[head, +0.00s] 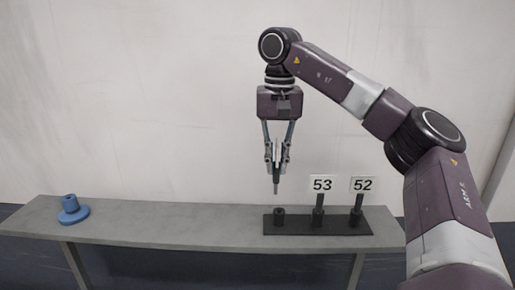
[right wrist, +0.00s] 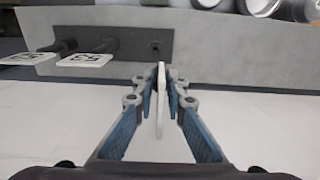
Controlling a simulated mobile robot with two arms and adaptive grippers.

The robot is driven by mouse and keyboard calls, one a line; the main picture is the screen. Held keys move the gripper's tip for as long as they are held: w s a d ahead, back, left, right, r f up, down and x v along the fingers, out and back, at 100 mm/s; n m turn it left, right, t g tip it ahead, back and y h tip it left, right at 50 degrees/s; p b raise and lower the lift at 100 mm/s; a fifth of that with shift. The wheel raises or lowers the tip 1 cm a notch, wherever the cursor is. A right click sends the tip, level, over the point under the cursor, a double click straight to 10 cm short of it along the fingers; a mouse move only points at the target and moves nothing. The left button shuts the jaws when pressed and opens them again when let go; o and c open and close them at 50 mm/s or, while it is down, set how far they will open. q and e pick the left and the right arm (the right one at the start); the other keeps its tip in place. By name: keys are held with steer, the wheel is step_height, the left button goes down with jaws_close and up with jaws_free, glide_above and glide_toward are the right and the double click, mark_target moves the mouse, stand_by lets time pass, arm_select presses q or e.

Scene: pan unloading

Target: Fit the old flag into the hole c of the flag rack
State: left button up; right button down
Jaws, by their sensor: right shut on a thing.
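My right gripper (head: 276,160) is shut on the old flag, above the left end of the flag rack. The old flag (right wrist: 161,100) shows edge-on as a thin white plate between the fingers in the right wrist view; its number cannot be read. In the head view its lower end (head: 276,188) points down, apart from the rack. The black flag rack (head: 298,229) stands on the bench. Its left socket (head: 279,214) is empty; it also shows in the right wrist view (right wrist: 155,46). No hole letters are legible. My left gripper is not in view.
Flag 53 (head: 321,184) stands in the rack's middle socket and flag 52 (head: 362,184) in its right one. An empty blue stand (head: 72,210) is at the bench's left end. The grey bench (head: 170,223) is clear between stand and rack.

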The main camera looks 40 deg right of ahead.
steer(key=shift+w+d+f, duration=0.1)
steer(key=shift+w+d, duration=0.05)
steer(key=shift+w, duration=0.25)
steer(key=shift+s, duration=0.3)
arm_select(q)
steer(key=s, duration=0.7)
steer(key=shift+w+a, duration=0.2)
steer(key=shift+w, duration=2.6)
arm_select(e)
steer(key=shift+s+a+f, duration=0.1)
steer(key=shift+s+f, duration=0.4)
steer(key=shift+f, duration=0.3)
steer(key=shift+s+a+f, duration=0.1)
steer(key=shift+s+f, duration=0.35)
steer(key=shift+f, duration=0.35)
